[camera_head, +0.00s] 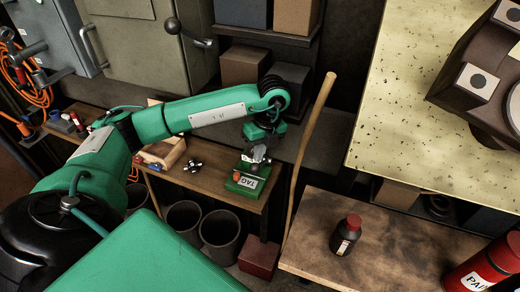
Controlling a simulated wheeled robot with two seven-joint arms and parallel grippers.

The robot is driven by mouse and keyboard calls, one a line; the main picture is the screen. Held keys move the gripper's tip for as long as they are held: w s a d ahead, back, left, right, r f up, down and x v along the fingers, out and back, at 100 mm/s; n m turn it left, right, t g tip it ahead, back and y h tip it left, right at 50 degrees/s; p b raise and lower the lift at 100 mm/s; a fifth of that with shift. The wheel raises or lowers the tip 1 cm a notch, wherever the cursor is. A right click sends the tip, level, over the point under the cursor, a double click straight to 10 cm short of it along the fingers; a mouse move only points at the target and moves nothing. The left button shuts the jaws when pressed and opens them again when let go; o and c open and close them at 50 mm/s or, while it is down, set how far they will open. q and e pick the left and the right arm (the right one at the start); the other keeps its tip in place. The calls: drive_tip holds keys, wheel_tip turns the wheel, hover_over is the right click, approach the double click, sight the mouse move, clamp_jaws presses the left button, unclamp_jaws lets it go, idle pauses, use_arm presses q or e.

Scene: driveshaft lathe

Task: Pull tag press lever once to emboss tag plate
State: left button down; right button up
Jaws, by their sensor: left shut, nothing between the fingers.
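The tag press (246,184) is a small green block with a white label reading TAG. It stands at the right end of the wooden bench. A small orange-red part shows on its left side; I cannot tell whether it is the lever's knob. My left gripper (257,155) points down directly over the press and is shut with nothing in it. It hides the upper part of the press, and I cannot tell whether it touches the lever. The tag plate cannot be made out. My right gripper is out of view.
A small black knobbed part (193,165) and a wooden block (163,152) lie left of the press. A long wooden handle (308,150) leans just right of the bench. Dark bins (220,228) stand below. A brown bottle (346,235) stands on the right-hand table (390,255).

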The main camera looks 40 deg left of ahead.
sight(256, 164)
use_arm(q)
drive_tip(key=shift+s+d+f+b, duration=0.15)
drive_tip(key=shift+s+f+b, duration=0.1)
drive_tip(key=shift+s+f, duration=0.3)
drive_tip(key=shift+s+d+f+b, duration=0.15)
drive_tip(key=shift+s+f+b, duration=0.1)
drive_tip(key=shift+s+f, duration=0.3)
idle(1.6)
drive_tip(key=shift+r, duration=0.15)
drive_tip(key=shift+w+a+r, duration=0.15)
drive_tip(key=shift+w+r, duration=0.4)
drive_tip(key=shift+r, duration=0.1)
drive_tip(key=shift+w+a+r+p, duration=0.25)
drive_tip(key=shift+w+r+p, duration=0.25)
drive_tip(key=shift+w, duration=0.4)
drive_tip(key=shift+w+a+r, duration=0.2)
drive_tip(key=shift+w+r, duration=0.5)
drive_tip(key=shift+w, duration=0.1)
drive_tip(key=shift+w+a+r, duration=0.15)
drive_tip(key=shift+w+r, duration=0.55)
drive_tip(key=shift+w, duration=0.1)
drive_tip(key=shift+w+a+r+p, duration=0.25)
drive_tip(key=shift+w+r+p, duration=0.1)
drive_tip(key=shift+w+r, duration=0.55)
drive_tip(key=shift+w+a+r+p, duration=0.2)
drive_tip(key=shift+w+r+p, duration=0.15)
drive_tip(key=shift+w+r, duration=0.5)
drive_tip(key=shift+w+f, duration=0.15)
drive_tip(key=shift+f, duration=0.1)
